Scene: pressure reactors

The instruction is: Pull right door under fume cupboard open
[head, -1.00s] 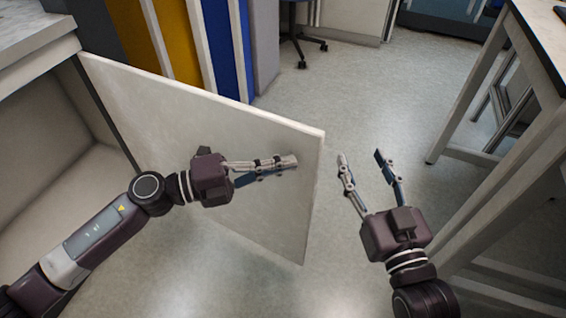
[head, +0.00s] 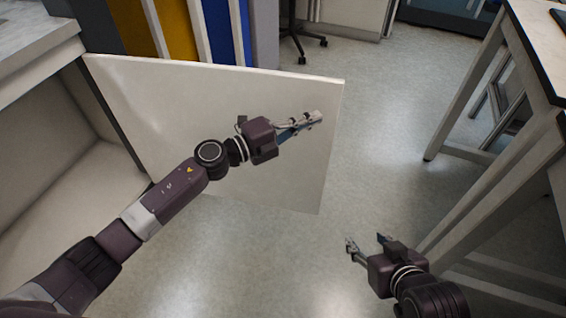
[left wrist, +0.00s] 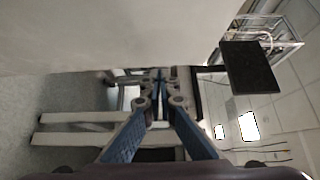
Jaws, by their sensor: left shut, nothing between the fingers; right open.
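The white cupboard door (head: 170,120) stands swung wide open from its hinge side at the left in the head view. The open cupboard (head: 50,165) shows a pale, empty-looking interior. My left gripper (head: 315,118) is shut and empty in front of the door's inner face, near its free edge; I cannot tell whether it touches the door. In the left wrist view the door panel (left wrist: 110,35) fills the upper left beside the closed fingers (left wrist: 158,78). My right gripper (head: 368,240) is open and empty above the floor, to the right of the door.
A table (head: 545,50) with pale legs stands at the right, close to my right arm. Yellow and blue panels (head: 205,30) stand behind the door. A chair base (head: 303,42) is at the back. The floor (head: 385,120) between door and table is clear.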

